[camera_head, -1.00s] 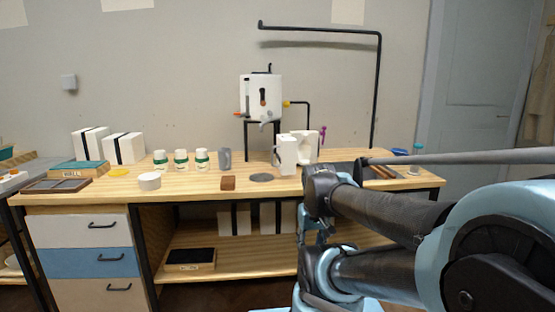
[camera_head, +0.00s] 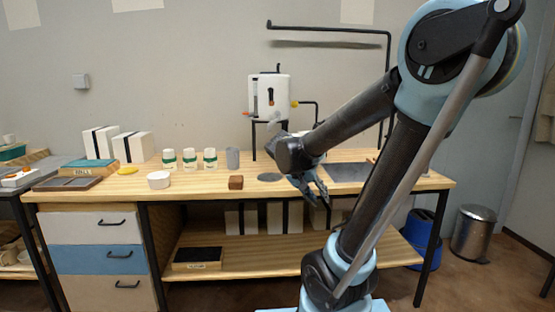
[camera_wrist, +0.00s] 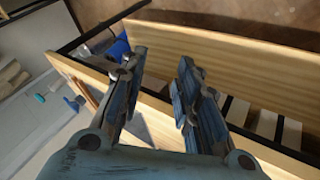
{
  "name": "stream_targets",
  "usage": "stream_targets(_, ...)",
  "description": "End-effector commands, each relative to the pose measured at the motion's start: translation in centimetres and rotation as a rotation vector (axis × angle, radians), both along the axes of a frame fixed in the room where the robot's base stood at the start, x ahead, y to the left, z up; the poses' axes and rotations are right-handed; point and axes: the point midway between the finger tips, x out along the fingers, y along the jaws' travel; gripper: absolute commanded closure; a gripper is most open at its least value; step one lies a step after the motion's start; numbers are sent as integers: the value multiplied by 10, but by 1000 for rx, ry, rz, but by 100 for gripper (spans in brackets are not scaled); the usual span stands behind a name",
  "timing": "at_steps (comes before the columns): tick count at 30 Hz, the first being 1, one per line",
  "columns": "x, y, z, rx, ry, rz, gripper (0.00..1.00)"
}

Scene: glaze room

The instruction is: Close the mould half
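My gripper (camera_head: 316,194) is in front of the bench's front edge in the head view, fingers pointing down and to the right. In the wrist view its two fingers (camera_wrist: 158,65) stand apart with nothing between them, so it is open and empty. The mould half cannot be made out now: my arm and wrist cover the part of the bench right of the dark round disc (camera_head: 271,177). The wrist view does not show the mould either.
The wooden bench (camera_head: 215,184) carries a brown block (camera_head: 236,182), a grey cup (camera_head: 232,158), white jars (camera_head: 190,159) and a white machine on a stand (camera_head: 269,98). A blue bucket (camera_head: 421,238) and a metal bin (camera_head: 473,234) stand on the floor at right.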

Motion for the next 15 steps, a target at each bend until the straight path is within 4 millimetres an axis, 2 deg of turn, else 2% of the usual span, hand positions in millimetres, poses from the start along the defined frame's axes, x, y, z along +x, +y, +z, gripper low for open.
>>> stream_targets(3,30,13,12,-68,-72,-31,70)
stream_targets(8,66,33,27,-150,-190,-75,70)
stream_targets(15,114,76,45,-249,-400,-129,70)
